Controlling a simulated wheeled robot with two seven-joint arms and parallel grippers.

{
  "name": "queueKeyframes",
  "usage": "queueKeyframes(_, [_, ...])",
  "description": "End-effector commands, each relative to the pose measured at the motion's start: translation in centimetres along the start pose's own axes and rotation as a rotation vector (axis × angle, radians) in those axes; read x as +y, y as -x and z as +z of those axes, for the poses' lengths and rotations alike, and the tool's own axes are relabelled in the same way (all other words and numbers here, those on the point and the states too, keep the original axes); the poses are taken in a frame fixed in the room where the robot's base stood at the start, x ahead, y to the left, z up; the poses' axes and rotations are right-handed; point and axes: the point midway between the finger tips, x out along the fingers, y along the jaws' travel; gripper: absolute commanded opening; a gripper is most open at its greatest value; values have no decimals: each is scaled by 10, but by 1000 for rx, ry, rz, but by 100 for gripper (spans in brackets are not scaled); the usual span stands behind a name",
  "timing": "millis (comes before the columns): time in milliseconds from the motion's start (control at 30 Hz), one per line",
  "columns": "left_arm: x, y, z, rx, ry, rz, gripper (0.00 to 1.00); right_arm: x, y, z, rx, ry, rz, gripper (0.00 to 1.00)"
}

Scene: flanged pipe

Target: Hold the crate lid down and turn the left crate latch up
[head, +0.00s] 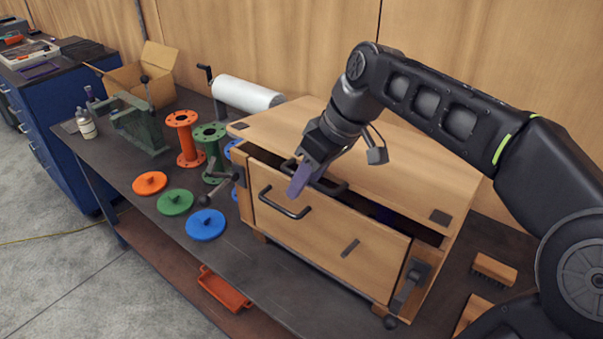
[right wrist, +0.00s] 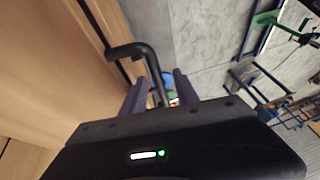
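The wooden crate (head: 325,238) stands on the workbench. Its lid (head: 405,185) is slightly raised, with a dark gap along the front edge. The left crate latch (head: 238,177) is on the left of the crate's front, its lever sticking outward and down. The right latch (head: 408,282) hangs down at the front right. In the right wrist view the handle (right wrist: 137,51) passes between the purple fingers (right wrist: 160,93), which stand apart with some space beside the bar. My left gripper is out of view.
Orange (head: 186,138) and green (head: 210,150) flanged pipes stand left of the crate. Orange, green and blue discs (head: 205,224) lie in front of them. Brushes (head: 494,268) lie to the right.

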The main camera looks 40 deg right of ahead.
Motion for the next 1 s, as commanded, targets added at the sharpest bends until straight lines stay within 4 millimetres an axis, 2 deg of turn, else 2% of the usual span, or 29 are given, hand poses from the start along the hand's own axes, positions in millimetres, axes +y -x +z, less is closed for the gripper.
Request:
queueKeyframes(267, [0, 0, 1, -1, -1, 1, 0, 0, 0, 0, 0, 0, 0, 35])
queueKeyframes(700, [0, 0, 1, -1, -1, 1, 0, 0, 0, 0, 0, 0, 0, 0])
queueKeyframes(1000, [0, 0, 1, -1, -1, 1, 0, 0, 0, 0, 0, 0, 0, 0])
